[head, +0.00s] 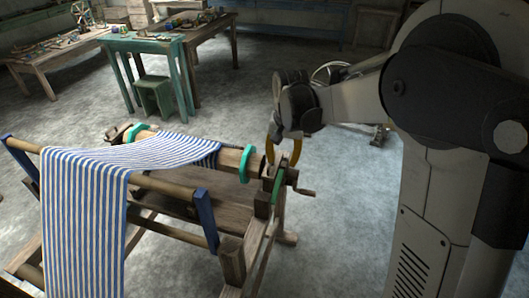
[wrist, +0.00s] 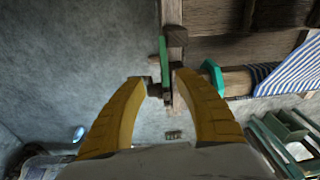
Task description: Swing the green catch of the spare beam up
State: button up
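The green catch (head: 278,187) is a narrow green bar at the right end of the loom's beam (head: 228,158), standing near vertical beside the wooden post in the head view. In the wrist view the catch (wrist: 163,58) is a thin green strip just beyond my fingertips. My gripper (head: 284,158) has yellow fingers and hangs above and beside this beam end. In the wrist view my gripper (wrist: 157,84) is open, its fingertips apart, with a small dark wooden part showing between them. I cannot tell whether a finger touches anything.
A wooden crank (head: 303,191) sticks out right of the catch. Teal discs (head: 246,164) sit on the beam, and blue-white striped cloth (head: 88,205) covers the loom's left. A green table (head: 145,45) and stool (head: 155,94) stand behind. The grey floor between is clear.

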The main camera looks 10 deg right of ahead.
jog(key=m+g+p, duration=0.1)
send_over(277, 184)
notch_tip(277, 184, down, 6)
jog(key=r, duration=0.1)
notch_tip(277, 184, down, 11)
jog(key=b, duration=0.3)
jog(key=shift+f+b, duration=0.15)
jog(key=shift+b, duration=0.15)
grip_shut()
